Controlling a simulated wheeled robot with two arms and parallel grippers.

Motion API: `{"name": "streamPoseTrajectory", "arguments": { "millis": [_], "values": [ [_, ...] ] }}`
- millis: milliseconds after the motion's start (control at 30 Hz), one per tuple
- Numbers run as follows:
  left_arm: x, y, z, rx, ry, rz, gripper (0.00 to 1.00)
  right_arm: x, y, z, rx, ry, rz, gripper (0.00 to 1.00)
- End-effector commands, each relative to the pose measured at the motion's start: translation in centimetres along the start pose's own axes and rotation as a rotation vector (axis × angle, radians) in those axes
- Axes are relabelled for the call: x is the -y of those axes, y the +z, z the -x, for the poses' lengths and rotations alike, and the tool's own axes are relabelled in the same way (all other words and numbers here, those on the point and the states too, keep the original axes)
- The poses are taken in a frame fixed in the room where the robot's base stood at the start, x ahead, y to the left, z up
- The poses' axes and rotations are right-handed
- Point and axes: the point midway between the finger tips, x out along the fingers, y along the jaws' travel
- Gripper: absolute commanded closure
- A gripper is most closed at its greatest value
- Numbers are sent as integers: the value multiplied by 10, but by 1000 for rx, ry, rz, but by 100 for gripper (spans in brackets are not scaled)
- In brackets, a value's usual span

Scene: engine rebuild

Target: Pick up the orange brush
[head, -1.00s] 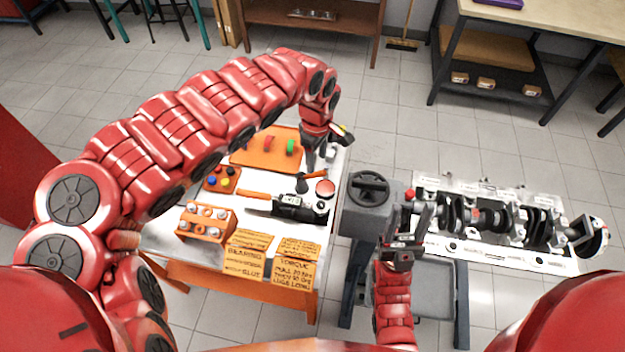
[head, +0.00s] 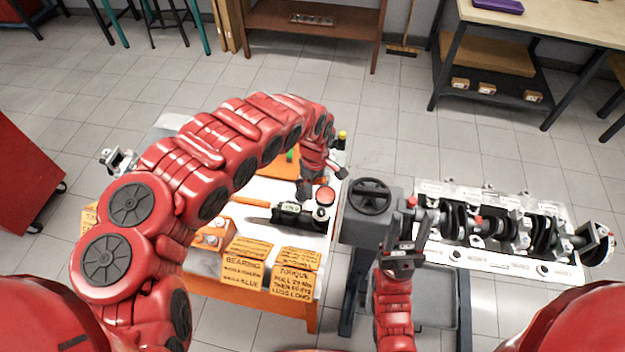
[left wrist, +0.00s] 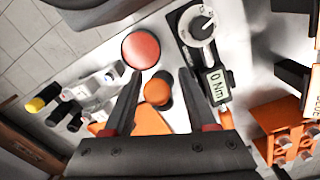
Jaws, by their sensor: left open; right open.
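In the left wrist view, a rounded orange piece with a dark part beside it, which looks like the orange brush (left wrist: 157,90), lies between the fingertips of my left gripper (left wrist: 156,82). The fingers are apart, one on each side of it; I cannot tell their height above it. In the head view my left gripper (head: 304,190) points down over the table, just left of a round red-topped object (head: 325,196), and hides the brush. My right gripper (head: 405,245) is open and empty, in front of the grey stand.
A torque tool with dial and display (left wrist: 214,80) lies close right of the left fingers. The red-topped object (left wrist: 141,50) is just beyond them. Orange signs (head: 243,262) stand at the table front. A grey stand with a wheel (head: 370,193) and a crankshaft bench (head: 500,262) are right.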

Motion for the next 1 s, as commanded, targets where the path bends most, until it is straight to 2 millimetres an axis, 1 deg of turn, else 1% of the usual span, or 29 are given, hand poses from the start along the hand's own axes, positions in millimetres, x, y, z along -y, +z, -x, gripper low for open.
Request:
{"name": "streamPoseTrajectory", "arguments": {
  "millis": [133, 367, 400, 467, 600, 667, 700, 733, 1000],
  "values": [
    [0, 0, -9, -1, 0, 0, 43, 0, 0, -2, 0, 0, 0, 49],
    [0, -1, -10, -3, 0, 0, 43, 0, 0, -2, 0, 0, 0, 49],
    [0, -1, -10, -3, 0, 0, 45, 0, 0, -2, 0, 0, 0, 49],
    [0, -1, -10, -2, 0, 0, 55, 0, 0, -2, 0, 0, 0, 49],
    [0, -1, -10, -2, 0, 0, 81, 0, 0, -2, 0, 0, 0, 49],
    [0, -1, -10, -2, 0, 0, 91, 0, 0, -2, 0, 0, 0, 49],
    [0, -1, -10, -2, 0, 0, 99, 0, 0, -2, 0, 0, 0, 49],
    [0, -1, -10, -2, 0, 0, 100, 0, 0, -2, 0, 0, 0, 49],
    [0, -1, -10, -2, 0, 1, 100, 0, 0, -2, 0, 0, 0, 49]
  ]
}}
